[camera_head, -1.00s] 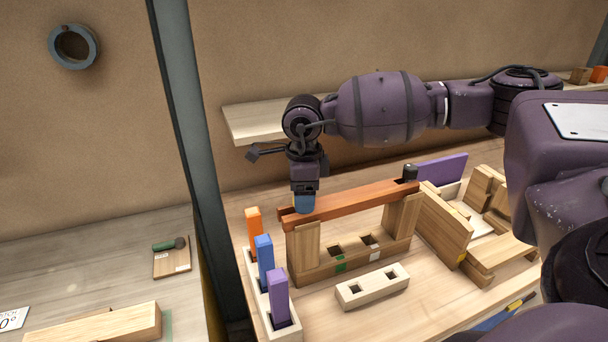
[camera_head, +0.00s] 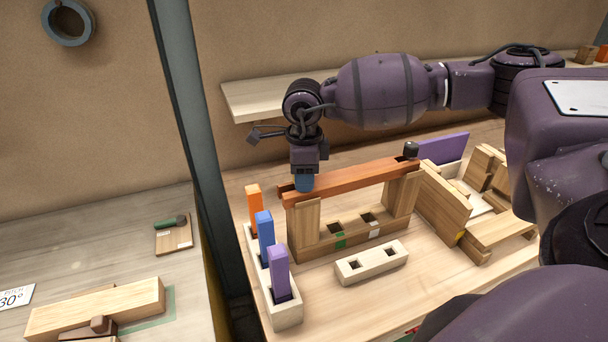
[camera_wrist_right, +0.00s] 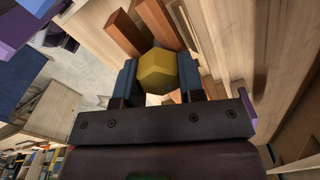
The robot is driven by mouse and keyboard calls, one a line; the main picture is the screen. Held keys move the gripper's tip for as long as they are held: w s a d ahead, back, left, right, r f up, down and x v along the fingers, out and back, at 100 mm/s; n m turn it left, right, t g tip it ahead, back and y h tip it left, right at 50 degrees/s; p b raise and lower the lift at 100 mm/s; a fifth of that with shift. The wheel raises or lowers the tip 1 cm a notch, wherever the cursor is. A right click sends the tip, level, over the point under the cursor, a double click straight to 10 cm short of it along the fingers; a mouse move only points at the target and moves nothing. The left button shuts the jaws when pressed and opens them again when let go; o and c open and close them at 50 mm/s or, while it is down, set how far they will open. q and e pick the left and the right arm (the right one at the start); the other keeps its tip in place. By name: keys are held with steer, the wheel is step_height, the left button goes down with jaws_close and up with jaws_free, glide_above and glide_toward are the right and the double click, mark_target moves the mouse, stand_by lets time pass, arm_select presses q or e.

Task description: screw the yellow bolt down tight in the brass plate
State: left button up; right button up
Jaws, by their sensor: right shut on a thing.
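The yellow bolt (camera_wrist_right: 157,72) shows its hexagonal head in the right wrist view, between the blue finger pads of my right gripper (camera_wrist_right: 158,84). The gripper is shut on the head. In the head view my right gripper (camera_head: 304,184) points down at the left end of a reddish-brown beam (camera_head: 350,179); its fingers hide the bolt there. I cannot make out the brass plate or how deep the bolt sits. My left gripper is not in view.
The beam rests on a wooden frame (camera_head: 305,228). A pale rack (camera_head: 288,315) with orange, blue and purple pegs stands at left. A pale two-hole block (camera_head: 371,262) lies in front. A dark post (camera_head: 194,140) rises at left; a shelf (camera_head: 250,98) is behind.

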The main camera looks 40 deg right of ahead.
steer(key=m, duration=0.4)
steer(key=shift+f+b, duration=0.15)
steer(key=shift+b, duration=0.2)
steer(key=m, duration=0.4)
steer(key=shift+s+a+f, duration=0.1)
steer(key=shift+s+f, duration=0.1)
